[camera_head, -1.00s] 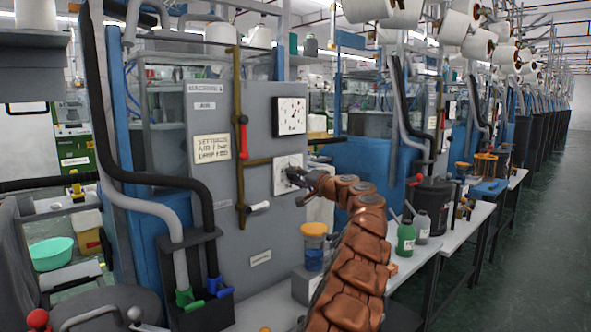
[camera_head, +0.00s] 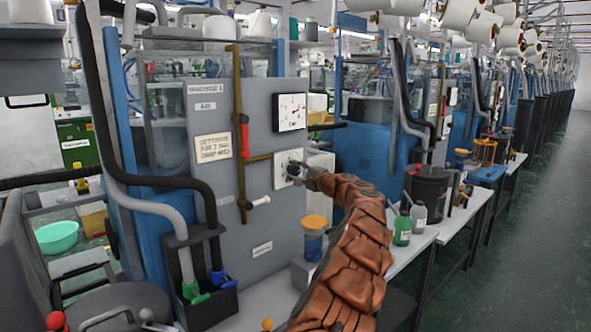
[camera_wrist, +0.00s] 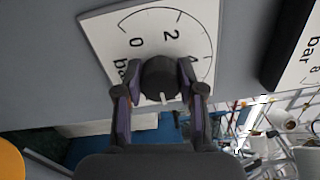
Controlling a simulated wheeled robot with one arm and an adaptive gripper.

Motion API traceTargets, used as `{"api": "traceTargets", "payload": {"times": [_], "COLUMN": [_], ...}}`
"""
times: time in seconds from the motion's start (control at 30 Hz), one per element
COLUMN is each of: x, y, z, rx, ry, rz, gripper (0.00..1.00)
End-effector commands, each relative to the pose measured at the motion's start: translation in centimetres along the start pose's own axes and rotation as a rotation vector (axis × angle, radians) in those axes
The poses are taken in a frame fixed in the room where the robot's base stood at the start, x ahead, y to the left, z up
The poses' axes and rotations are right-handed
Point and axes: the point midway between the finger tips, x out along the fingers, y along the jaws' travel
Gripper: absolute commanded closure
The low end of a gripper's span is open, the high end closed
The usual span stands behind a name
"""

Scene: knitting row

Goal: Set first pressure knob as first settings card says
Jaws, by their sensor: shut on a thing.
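The first pressure knob is a round black knob (camera_wrist: 160,76) on a white scale plate (camera_wrist: 100,30) marked 0, 2 and bar; it sits on the grey machine panel. A short white mark on the knob points toward the bottom of the wrist view. My gripper (camera_wrist: 160,92) is shut on the knob, one finger on each side. In the head view my gripper (camera_head: 297,172) is at the plate (camera_head: 281,181), hiding part of the knob. The first settings card (camera_head: 212,147) is cream, left of the red-handled pipe; its text is too blurred to read surely.
A square white dial gauge (camera_head: 291,112) is above the knob. A brass pipe with a red handle (camera_head: 244,138) runs left of it. An orange-lidded jar (camera_head: 314,240) and a green bottle (camera_head: 402,230) stand below and right. The aisle floor at right is clear.

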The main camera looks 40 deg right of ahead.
Motion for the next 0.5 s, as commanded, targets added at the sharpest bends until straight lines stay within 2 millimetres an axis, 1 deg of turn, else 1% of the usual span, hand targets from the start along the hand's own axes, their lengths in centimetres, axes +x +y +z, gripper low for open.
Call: {"api": "traceTargets", "payload": {"times": [0.03,0.43,0.47,0.5], "x": [-0.09,-0.13,-0.13,-0.12], "y": [-0.28,-0.24,-0.23,-0.22], "z": [-0.13,-0.18,-0.19,-0.18], "rx": [0.004,0.007,0.007,0.007], "ry": [0.004,0.005,0.005,0.005], "rz": [-0.004,-0.005,-0.004,-0.004], "gripper": [0.96,0.96,0.58,0.54]}}
